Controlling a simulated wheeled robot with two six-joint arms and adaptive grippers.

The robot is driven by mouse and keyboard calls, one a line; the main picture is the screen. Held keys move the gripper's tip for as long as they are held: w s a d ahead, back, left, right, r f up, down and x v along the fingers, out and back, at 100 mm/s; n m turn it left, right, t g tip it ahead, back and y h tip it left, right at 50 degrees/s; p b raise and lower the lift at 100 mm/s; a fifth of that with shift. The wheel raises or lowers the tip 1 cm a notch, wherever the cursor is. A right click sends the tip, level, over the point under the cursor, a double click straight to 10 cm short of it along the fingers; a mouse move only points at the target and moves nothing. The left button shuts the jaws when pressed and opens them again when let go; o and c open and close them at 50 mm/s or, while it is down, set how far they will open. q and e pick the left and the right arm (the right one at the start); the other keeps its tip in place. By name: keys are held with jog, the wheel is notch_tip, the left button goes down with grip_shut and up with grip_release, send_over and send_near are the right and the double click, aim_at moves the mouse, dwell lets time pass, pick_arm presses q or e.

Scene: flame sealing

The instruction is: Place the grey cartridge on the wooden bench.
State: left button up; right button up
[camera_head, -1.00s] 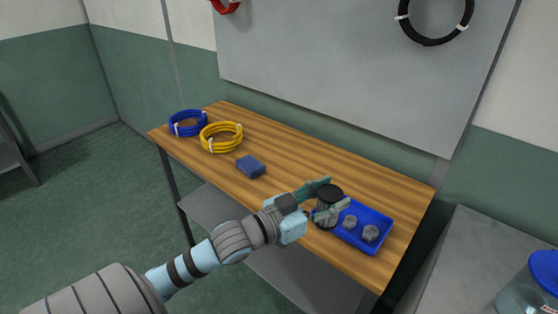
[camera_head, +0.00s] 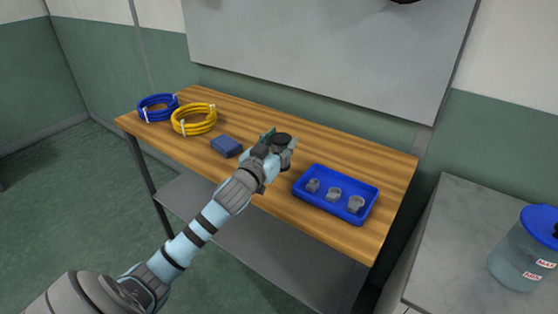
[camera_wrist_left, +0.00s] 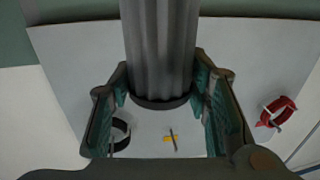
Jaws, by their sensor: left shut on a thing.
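The grey cartridge (camera_head: 283,139) shows in the head view as a dark round top between the fingers of my left gripper (camera_head: 278,145). In the left wrist view the cartridge (camera_wrist_left: 160,45) is a ribbed grey cylinder with a dark rim, between the two teal-padded fingers (camera_wrist_left: 163,103). My left gripper is shut on it. It is over the middle of the wooden bench (camera_head: 325,148), left of the blue tray. My right gripper is not in view.
The blue tray (camera_head: 308,197) holds several small grey fittings at the bench's right. A dark blue block (camera_head: 226,146), a yellow coil (camera_head: 194,120) and a blue coil (camera_head: 157,108) lie to the left. A lidded jar (camera_head: 522,255) stands on the grey counter (camera_head: 455,235).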

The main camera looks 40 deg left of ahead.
pick_arm(q)
notch_tip(320, 180, down, 4)
jog(key=shift+d+f+b, duration=0.1)
jog(key=shift+f+b, duration=0.1)
jog(key=shift+b, duration=0.55)
jog(key=o, duration=1.2)
jog(key=shift+r, duration=0.1)
jog(key=s, duration=0.4)
jog(key=s+d, duration=0.1)
jog(key=s, duration=0.3)
jog(key=s+d, duration=0.1)
jog(key=s, duration=0.3)
